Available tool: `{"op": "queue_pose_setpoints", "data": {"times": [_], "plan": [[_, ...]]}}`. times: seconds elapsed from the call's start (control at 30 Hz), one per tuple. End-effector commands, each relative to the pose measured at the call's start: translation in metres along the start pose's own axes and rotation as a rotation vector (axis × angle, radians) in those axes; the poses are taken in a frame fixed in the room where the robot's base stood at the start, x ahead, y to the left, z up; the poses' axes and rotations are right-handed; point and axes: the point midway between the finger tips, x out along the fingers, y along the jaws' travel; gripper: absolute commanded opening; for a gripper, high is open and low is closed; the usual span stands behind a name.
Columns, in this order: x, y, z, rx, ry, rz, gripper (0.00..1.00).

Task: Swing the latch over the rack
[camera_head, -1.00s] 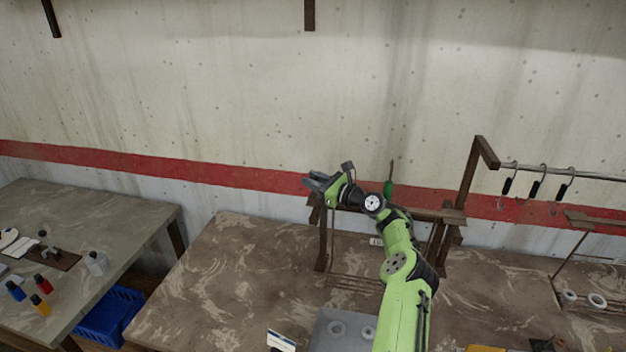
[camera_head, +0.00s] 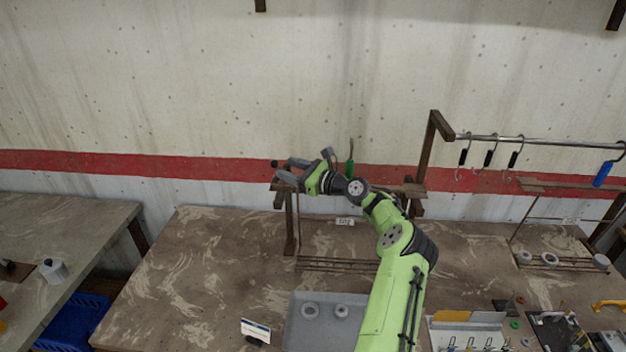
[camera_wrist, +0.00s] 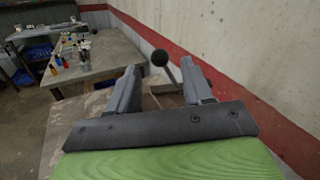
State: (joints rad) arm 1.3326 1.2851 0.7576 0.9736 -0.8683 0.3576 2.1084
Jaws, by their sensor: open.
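The latch shows as a lever with a black ball knob (camera_wrist: 160,57) on a thin grey rod in the wrist view. In the head view its dark knob (camera_head: 274,163) stands at the left end of the wooden rack (camera_head: 291,225). My gripper (camera_head: 283,170) is open above that left end, pointing left. In the wrist view my gripper (camera_wrist: 160,74) has the rod and knob in the gap between its fingers, nearer the right finger. I cannot tell whether a finger touches the rod. The latch's pivot is hidden.
A green-handled tool (camera_head: 350,168) stands in the rack behind my wrist. A metal rail (camera_head: 545,142) with hooks stands to the right. A grey tray (camera_head: 300,330) lies on the brown bench (camera_head: 200,265). The wall (camera_head: 180,80) is close behind the rack.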

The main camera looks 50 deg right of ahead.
Motion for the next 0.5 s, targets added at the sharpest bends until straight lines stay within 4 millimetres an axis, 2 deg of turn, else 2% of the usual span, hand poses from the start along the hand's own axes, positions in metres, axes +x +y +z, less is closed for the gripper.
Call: {"op": "queue_pose_setpoints", "data": {"times": [0.03,0.1,0.23,0.4,0.5], "plan": [[-0.017,0.0,-0.004,0.0,0.001,-0.003,0.5],[-0.037,0.0,-0.005,0.001,0.001,-0.004,0.5],[-0.07,0.0,-0.004,0.0,0.0,-0.002,0.5],[-0.095,0.0,-0.002,-0.001,-0.002,0.0,0.5],[-0.099,0.001,-0.002,0.0,-0.002,0.002,0.5]]}}
